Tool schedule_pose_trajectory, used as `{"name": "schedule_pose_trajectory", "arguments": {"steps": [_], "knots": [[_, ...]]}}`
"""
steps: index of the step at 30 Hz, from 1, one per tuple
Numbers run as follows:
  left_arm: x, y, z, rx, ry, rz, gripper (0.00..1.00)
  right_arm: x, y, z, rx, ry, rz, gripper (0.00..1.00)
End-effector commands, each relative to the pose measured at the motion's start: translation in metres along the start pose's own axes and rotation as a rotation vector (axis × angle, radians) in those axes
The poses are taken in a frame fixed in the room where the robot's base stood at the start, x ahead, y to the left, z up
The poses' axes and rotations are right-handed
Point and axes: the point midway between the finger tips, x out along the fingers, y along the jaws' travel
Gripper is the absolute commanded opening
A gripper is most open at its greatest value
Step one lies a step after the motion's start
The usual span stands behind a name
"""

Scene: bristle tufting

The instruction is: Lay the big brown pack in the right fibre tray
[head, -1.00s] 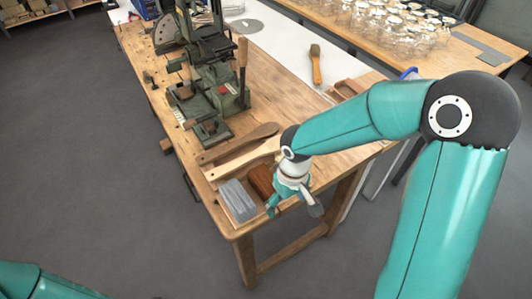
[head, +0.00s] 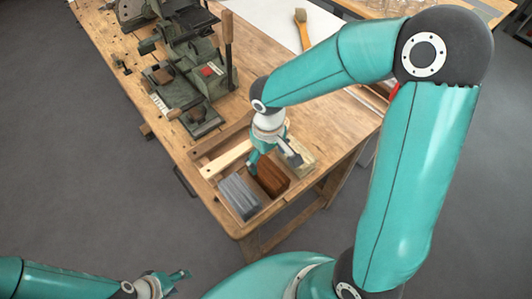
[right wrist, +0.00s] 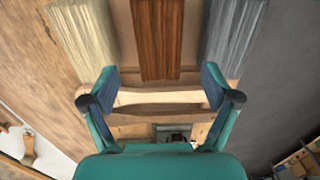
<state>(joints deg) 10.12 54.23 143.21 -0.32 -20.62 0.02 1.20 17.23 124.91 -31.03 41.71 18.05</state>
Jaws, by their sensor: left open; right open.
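The big brown pack (head: 272,178) lies at the table's near end, between a grey pack (head: 239,197) and a pale pack (head: 302,161). The brown pack also shows at the top middle of the right wrist view (right wrist: 158,40). My right gripper (head: 273,162) is open and empty near the brown pack, partly covering it in the head view. Its fingers (right wrist: 160,95) are spread and apart from the pack in the right wrist view. My left gripper (head: 182,280) is open and empty at the lower left, off the table. I cannot make out which part is the right fibre tray.
A dark green machine (head: 190,85) with small brown blocks stands farther back on the wooden table (head: 330,122). Wooden brush bodies (head: 228,158) lie just behind the packs. A brush (head: 302,28) lies on a white surface behind. Grey floor is clear at left.

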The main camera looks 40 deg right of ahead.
Motion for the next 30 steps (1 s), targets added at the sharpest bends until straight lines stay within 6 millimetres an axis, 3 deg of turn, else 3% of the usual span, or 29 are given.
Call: {"name": "schedule_pose_trajectory", "arguments": {"steps": [15,21,30], "knots": [[0.065,-0.023,-0.001,0.000,0.001,0.000,0.52,0.080,0.002,0.002,0.006,0.000,-0.001,0.88],[0.077,-0.028,-0.001,0.000,0.001,0.000,0.52,0.093,0.002,0.002,0.006,0.000,0.000,0.88],[0.078,-0.028,-0.001,0.000,0.001,0.000,0.52,0.094,0.003,0.002,0.008,-0.001,0.000,0.88]]}}
